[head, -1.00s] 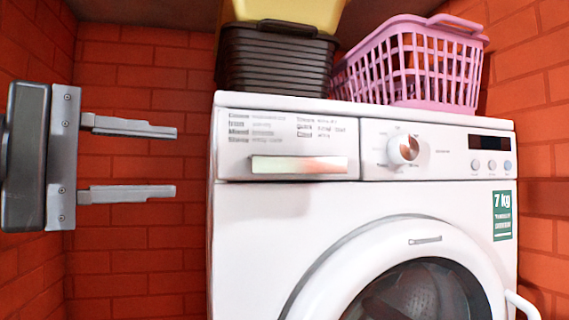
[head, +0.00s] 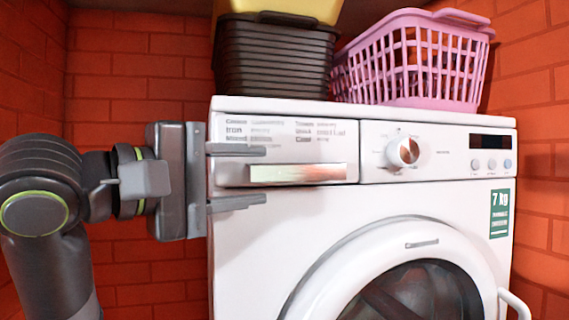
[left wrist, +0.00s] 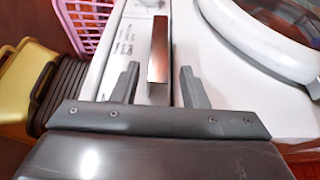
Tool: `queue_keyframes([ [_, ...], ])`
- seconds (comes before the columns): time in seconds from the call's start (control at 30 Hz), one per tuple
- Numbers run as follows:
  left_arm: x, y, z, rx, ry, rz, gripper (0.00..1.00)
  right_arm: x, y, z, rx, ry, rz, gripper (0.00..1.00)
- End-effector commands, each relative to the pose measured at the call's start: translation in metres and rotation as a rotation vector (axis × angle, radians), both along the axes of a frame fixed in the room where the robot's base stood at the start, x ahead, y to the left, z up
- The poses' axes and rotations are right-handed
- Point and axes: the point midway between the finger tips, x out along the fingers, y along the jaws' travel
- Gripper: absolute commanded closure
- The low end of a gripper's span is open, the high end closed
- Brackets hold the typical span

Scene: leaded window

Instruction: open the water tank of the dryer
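The white dryer (head: 250,235) stands against a brick wall. Its water tank (head: 232,172) is the drawer front at the upper left, flush with the panel, with a long pale handle (head: 298,173). My left gripper (head: 265,175) is open and empty, in front of the panel's left part. One finger is above the handle's level and one below, with the tips near the handle's left end. In the left wrist view the handle (left wrist: 159,50) lies ahead between the two open fingers (left wrist: 155,80), not gripped. My right gripper is in neither view.
A dial (head: 403,151) is right of the drawer. The round door (head: 330,262) is below, with a white handle (head: 515,303) at right.

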Motion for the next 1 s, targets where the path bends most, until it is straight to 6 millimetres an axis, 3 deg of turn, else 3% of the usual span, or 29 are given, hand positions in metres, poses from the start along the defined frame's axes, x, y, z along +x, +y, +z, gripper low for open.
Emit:
queue_keyframes([
  [0.43, 0.034, -0.04, 0.001, -0.001, 0.003, -0.003, 0.6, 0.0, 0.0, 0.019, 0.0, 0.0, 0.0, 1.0],
  [0.9, 0.04, -0.047, 0.0, 0.001, 0.001, 0.001, 0.6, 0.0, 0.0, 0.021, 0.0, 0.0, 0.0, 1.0],
  [1.0, 0.04, -0.047, 0.0, 0.001, 0.001, 0.0, 0.72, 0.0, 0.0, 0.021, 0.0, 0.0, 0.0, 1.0],
])
